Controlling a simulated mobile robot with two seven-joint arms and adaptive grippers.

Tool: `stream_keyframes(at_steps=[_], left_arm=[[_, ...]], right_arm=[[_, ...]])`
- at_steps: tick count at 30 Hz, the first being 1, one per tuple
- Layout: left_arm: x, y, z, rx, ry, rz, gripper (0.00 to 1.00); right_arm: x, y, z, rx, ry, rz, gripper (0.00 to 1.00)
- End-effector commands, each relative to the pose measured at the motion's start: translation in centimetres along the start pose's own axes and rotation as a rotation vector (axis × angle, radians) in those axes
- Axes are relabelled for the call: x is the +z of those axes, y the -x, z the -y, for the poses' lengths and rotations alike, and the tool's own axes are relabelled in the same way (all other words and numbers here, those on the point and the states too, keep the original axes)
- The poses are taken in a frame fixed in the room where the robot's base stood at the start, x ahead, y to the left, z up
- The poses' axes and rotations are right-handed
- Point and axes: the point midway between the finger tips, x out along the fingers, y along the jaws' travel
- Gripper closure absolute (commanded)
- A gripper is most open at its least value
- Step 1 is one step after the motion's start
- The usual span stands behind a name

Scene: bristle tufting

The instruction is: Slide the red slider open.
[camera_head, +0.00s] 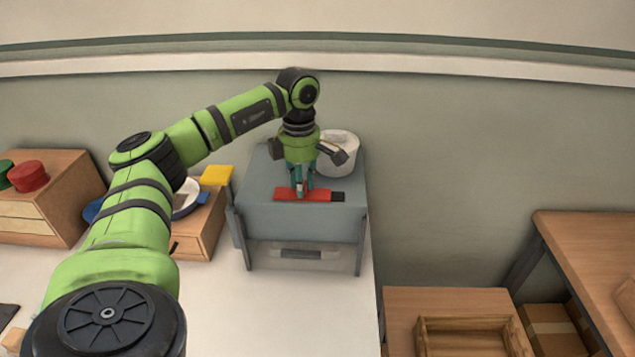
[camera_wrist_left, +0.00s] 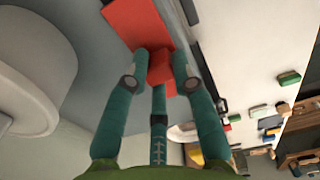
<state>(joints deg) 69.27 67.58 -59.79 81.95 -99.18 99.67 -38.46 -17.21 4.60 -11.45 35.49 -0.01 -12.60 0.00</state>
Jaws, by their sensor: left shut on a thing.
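The red slider (camera_head: 319,195) is a flat red strip on top of the grey-blue box (camera_head: 300,226), with a short dark part (camera_head: 338,197) bare at its right end. In the left wrist view the red strip (camera_wrist_left: 134,22) carries a small red knob (camera_wrist_left: 161,66). My left gripper (camera_head: 301,190) points down over the slider. Its teal fingers (camera_wrist_left: 159,75) are closed on the red knob, one on each side. The fingers hide the middle of the strip in the head view. My right gripper is not in view.
A white round pot (camera_head: 340,150) stands on the box just behind my left gripper. A yellow flat piece (camera_head: 217,175) sticks out at the box's left side. Wooden cabinets (camera_head: 50,195) stand to the left. The white tabletop (camera_head: 310,315) in front of the box is clear.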

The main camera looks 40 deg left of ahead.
Motion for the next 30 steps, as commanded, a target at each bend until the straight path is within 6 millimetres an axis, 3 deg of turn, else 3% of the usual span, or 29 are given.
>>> stream_keyframes(at_steps=[1,3,7,12,20,21,22,23,30], left_arm=[[-1.9,-0.1,-0.2,0.006,0.011,-0.004,1.0],[-3.7,-0.1,-0.1,0.005,0.011,-0.003,1.0],[-6.3,0.0,-0.1,0.007,0.009,-0.002,1.0],[-7.6,0.1,-0.1,0.008,0.004,0.0,1.0],[-7.7,0.2,-0.2,0.009,0.006,-0.002,1.0],[-7.7,0.2,-0.2,0.009,0.007,-0.002,0.62],[-7.7,0.2,-0.2,0.01,0.007,-0.003,0.51],[-7.7,0.2,-0.2,0.009,0.007,-0.003,0.47],[-7.6,0.1,-0.1,0.005,0.004,-0.002,0.47]], right_arm=[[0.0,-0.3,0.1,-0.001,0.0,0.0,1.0],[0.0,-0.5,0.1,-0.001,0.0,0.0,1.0],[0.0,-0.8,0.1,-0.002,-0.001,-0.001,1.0],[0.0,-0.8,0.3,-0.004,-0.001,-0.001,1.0],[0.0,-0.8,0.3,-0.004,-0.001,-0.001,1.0],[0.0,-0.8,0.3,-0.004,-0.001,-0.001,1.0],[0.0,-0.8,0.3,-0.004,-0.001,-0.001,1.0],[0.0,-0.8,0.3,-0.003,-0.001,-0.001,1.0],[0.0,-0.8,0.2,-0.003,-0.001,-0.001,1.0]])
